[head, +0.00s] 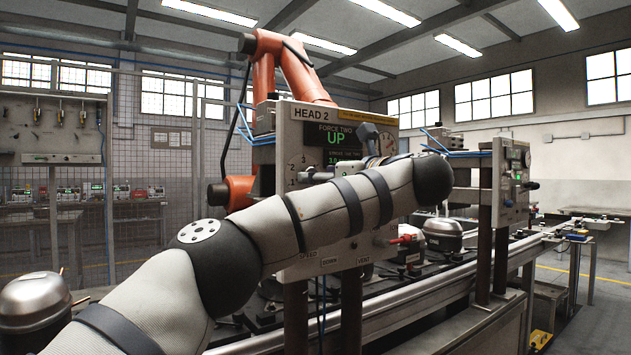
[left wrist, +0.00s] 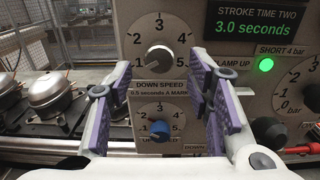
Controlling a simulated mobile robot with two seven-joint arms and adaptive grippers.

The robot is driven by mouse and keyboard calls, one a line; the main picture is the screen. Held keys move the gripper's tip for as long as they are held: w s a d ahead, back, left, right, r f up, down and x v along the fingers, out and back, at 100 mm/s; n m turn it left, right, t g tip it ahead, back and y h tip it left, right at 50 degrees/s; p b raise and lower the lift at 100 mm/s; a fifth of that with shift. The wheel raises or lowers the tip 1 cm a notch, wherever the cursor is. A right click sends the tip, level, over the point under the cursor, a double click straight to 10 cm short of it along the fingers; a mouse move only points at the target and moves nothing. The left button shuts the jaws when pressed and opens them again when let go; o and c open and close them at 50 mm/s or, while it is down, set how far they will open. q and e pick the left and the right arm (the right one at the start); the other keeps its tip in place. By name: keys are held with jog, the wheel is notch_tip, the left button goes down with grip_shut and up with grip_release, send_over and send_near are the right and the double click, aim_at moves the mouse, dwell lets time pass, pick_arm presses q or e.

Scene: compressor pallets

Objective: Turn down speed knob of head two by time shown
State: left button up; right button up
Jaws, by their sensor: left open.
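The head two panel (head: 345,120) carries a HEAD 2 sign and a green display (head: 338,137) reading FORCE TWO UP. In the left wrist view, a small blue knob (left wrist: 159,129) sits on a numbered scale under the DOWN SPEED label (left wrist: 158,87), marked 0.5 seconds a mark. Its exact pointer setting is too small to tell. The stroke time two display (left wrist: 257,22) reads 3.0 seconds. My left gripper (left wrist: 163,98) is open, its purple-padded fingers apart on either side of the blue knob in the picture. My right gripper is not seen.
A larger grey knob (left wrist: 160,59) sits above the blue one. Compressors (left wrist: 52,92) stand at left. Another panel (head: 511,180) stands further right.

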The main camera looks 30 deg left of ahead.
pick_arm(q)
jog(key=x, duration=0.3)
jog(key=shift+r, duration=0.15)
jog(key=shift+c, duration=0.2)
grip_shut()
